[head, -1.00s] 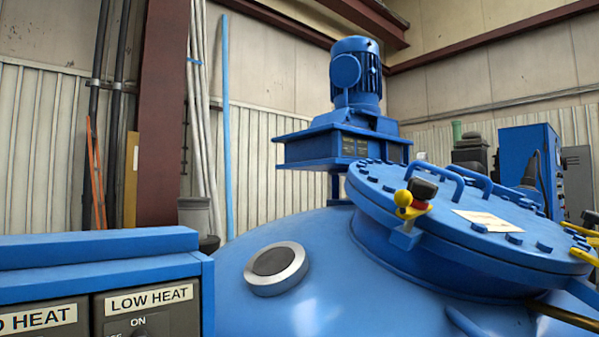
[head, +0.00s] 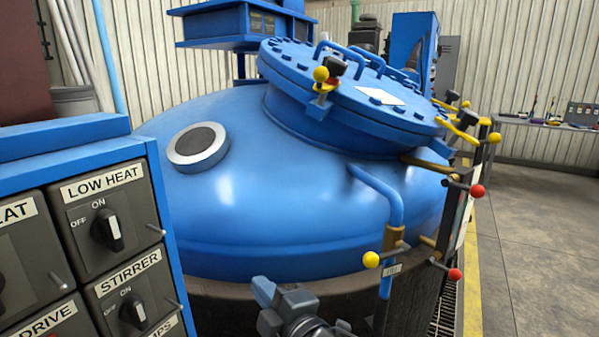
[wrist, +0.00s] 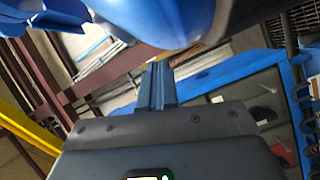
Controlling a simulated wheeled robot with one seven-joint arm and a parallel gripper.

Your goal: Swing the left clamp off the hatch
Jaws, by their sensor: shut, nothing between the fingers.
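The round blue hatch (head: 350,92) sits on the sloping top of the big blue vessel (head: 260,205). The left clamp (head: 322,86), yellow with a yellow ball and a dark knob, is on the hatch's near left rim. My gripper (wrist: 157,68) shows in the wrist view with its two fingers together and empty. In the head view my gripper (head: 264,290) is low, in front of the vessel, well below and apart from the left clamp. The clamp cannot be made out in the wrist view.
More yellow clamps (head: 457,120) are at the hatch's right side. A switch panel (head: 105,220) stands close at left. A pipe with a yellow-knobbed valve (head: 392,248) and red-knobbed handles project at the vessel's right front. Open floor (head: 540,230) lies to the right.

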